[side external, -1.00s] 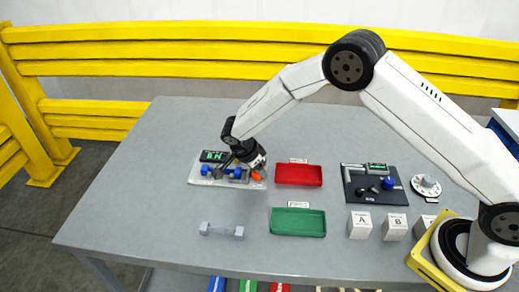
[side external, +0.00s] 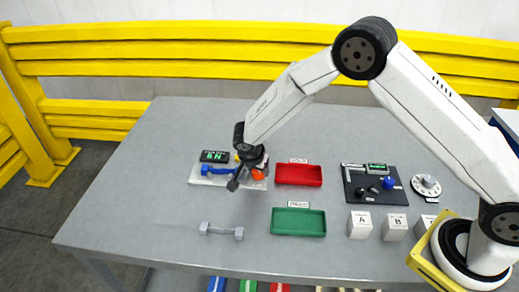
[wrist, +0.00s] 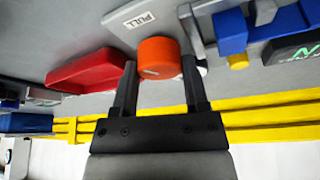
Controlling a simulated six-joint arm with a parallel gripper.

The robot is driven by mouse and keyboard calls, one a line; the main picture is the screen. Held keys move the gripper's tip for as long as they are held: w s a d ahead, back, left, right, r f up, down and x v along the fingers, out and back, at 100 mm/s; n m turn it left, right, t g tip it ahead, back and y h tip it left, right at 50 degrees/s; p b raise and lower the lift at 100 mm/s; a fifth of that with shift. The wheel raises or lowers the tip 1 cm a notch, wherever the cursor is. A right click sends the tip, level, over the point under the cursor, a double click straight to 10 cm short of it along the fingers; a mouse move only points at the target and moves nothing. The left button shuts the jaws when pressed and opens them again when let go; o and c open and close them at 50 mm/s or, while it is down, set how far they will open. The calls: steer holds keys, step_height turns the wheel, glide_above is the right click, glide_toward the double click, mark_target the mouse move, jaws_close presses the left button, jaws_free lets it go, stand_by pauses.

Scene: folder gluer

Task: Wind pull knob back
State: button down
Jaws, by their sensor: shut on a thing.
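The pull knob (wrist: 159,57) is an orange cylinder with a small pale mark on its face. A white label reading PULL (wrist: 140,21) lies close by. In the wrist view my gripper (wrist: 158,48) has one finger on each side of the knob and is shut on it. In the side view the orange knob (side external: 256,174) shows at the right end of the light plate (side external: 228,183), partly hidden by my gripper (side external: 243,180). The knob's shaft is not clearly visible.
A blue fixture (wrist: 232,32) and a dark display (side external: 214,156) with green characters are beside the knob. A red tray (side external: 298,175) is right of it and a green tray (side external: 298,222) nearer the front. A grey dumbbell-shaped part (side external: 222,231) lies at the front left.

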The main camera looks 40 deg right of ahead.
steer(key=n+t+y, duration=0.1)
steer(key=n, duration=0.2)
steer(key=n+t, duration=0.1)
steer(key=n, duration=0.2)
steer(key=shift+s+d+y, duration=0.1)
steer(key=shift+y, duration=0.3)
steer(key=shift+n+y, duration=0.7)
steer(key=shift+n, duration=1.5)
steer(key=shift+n+t+y, duration=0.3)
steer(key=shift+n, duration=0.5)
steer(key=shift+c, duration=0.5)
jaws_free()
steer(key=shift+r, duration=0.2)
steer(key=v, duration=0.7)
steer(key=shift+r, duration=0.25)
steer(key=shift+s, duration=0.15)
